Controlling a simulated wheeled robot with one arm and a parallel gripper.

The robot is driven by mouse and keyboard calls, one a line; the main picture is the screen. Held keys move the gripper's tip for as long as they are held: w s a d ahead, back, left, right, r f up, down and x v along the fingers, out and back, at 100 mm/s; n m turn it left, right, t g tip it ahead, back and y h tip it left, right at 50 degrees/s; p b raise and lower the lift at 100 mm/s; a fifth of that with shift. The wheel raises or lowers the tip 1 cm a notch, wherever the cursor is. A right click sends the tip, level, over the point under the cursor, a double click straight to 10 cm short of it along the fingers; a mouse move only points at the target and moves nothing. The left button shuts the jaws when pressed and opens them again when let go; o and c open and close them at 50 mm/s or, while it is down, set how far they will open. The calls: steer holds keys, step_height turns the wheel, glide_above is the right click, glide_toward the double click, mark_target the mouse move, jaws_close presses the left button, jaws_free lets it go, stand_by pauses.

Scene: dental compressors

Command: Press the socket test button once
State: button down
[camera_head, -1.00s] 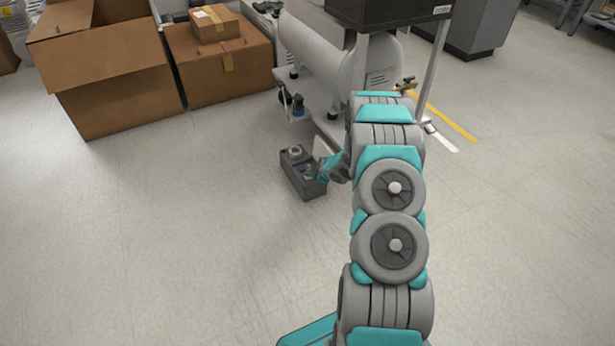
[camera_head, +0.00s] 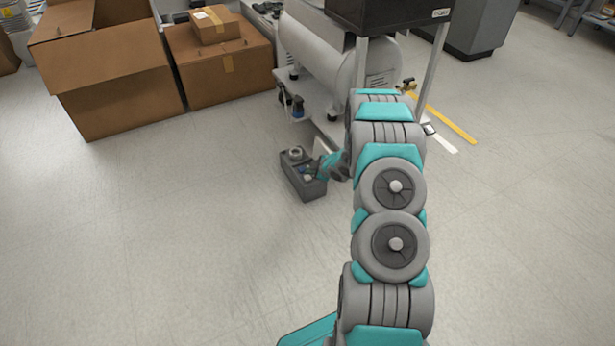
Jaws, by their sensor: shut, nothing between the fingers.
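I cannot make out a socket test button in this view. My gripper (camera_head: 322,168) is small and partly hidden behind my arm. It is shut and empty, close to the right side of a dark grey open box (camera_head: 309,190) on the floor. I cannot tell whether it touches the box or is above it. A small pale panel (camera_head: 321,147) shows just behind the gripper, mostly covered by my arm.
A white compressor tank (camera_head: 318,50) on a low wheeled base stands behind, with a dark cabinet (camera_head: 385,12) above. Cardboard boxes (camera_head: 120,85) stand at the back left. Yellow tape (camera_head: 452,122) marks the floor at right. Floor at left is clear.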

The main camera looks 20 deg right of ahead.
mark_target(310, 179)
steer(key=shift+r+p, duration=2)
steer(key=shift+r, duration=0.5)
